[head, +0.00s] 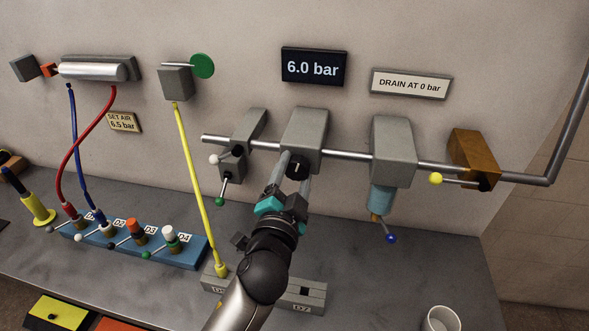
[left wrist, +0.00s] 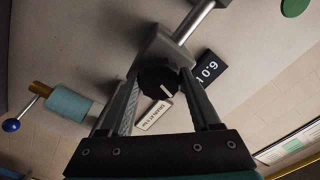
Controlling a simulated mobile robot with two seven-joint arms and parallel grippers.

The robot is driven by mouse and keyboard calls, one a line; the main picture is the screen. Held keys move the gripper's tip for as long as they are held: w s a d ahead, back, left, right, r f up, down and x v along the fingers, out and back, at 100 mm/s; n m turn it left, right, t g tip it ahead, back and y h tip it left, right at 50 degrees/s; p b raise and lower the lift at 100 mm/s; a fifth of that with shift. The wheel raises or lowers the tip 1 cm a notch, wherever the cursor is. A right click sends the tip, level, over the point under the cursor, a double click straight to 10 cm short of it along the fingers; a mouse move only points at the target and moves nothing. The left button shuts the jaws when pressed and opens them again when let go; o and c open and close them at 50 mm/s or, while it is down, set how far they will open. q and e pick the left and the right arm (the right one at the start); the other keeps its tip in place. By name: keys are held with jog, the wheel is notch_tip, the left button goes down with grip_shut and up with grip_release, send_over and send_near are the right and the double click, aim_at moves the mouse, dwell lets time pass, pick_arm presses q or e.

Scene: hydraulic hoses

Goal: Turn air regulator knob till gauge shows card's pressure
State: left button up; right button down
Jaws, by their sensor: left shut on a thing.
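The gauge (head: 314,67) is a black display on the wall reading 6.0 bar; it shows partly in the left wrist view (left wrist: 209,71). The card (head: 123,121), beige on the wall at left, reads "SET AIR 6.5 bar". The grey air regulator (head: 306,138) sits on the pipe below the gauge. Its black knob (head: 298,171) points down; in the left wrist view the knob (left wrist: 156,80) bears a white mark. My left gripper (head: 295,178) reaches up from below, with its two fingers on either side of the knob, shut on it. My right gripper is not in view.
A grey filter (head: 393,150) with a teal bowl and blue-tipped drain hangs right of the regulator. A lever valve with a yellow tip (head: 436,179) is farther right. A yellow hose (head: 193,180) and a blue port block (head: 180,249) are left. A white cup (head: 440,319) stands at front right.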

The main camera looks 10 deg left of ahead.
pick_arm(q)
jog(key=shift+r, duration=0.1)
dwell(0.3)
jog(key=o, duration=1.4)
